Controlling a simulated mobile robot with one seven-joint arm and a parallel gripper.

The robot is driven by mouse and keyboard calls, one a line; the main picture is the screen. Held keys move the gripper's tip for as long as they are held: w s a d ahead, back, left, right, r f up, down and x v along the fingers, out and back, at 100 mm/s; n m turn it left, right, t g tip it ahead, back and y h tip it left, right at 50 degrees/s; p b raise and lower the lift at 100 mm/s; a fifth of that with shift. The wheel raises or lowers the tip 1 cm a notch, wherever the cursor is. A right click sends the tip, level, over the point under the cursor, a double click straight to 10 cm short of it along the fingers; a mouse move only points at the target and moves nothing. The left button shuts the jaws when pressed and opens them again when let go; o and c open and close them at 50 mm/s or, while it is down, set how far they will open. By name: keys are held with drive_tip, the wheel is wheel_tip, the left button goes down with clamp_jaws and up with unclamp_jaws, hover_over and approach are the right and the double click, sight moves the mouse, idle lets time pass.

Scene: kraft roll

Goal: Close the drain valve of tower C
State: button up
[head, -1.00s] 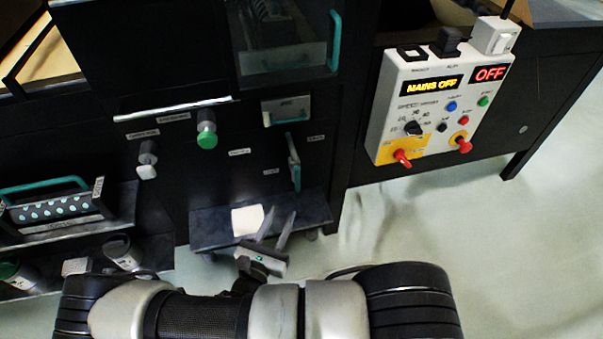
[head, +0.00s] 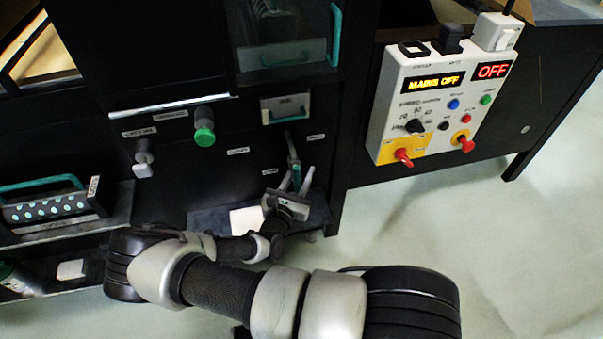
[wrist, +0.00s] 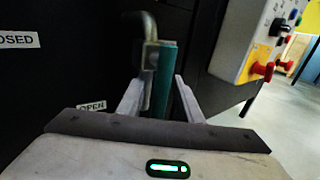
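The drain valve lever (head: 291,152) is a grey metal arm with a teal grip on the front of the black cabinet, and it points down. A CLOSED label (wrist: 17,40) is to its left and an OPEN label (wrist: 92,106) is at its lower left, near the lever's end. My gripper (head: 297,176) is open at the lever's lower end. In the wrist view the teal grip (wrist: 165,75) stands between the two spread fingers, nearer the right one. I cannot tell whether either finger touches it. Part of the lever's lower end is hidden by my gripper in the head view.
A white control box (head: 430,115) reading MAINS OFF hangs to the right, with red knobs. A green knob (head: 204,138) and a white knob (head: 142,170) are on the left. A dark shelf (head: 208,221) with a white block (head: 246,220) lies below the lever.

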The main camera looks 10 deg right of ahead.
drive_tip(key=shift+w+d, duration=0.1)
drive_tip(key=shift+w, duration=0.1)
clamp_jaws()
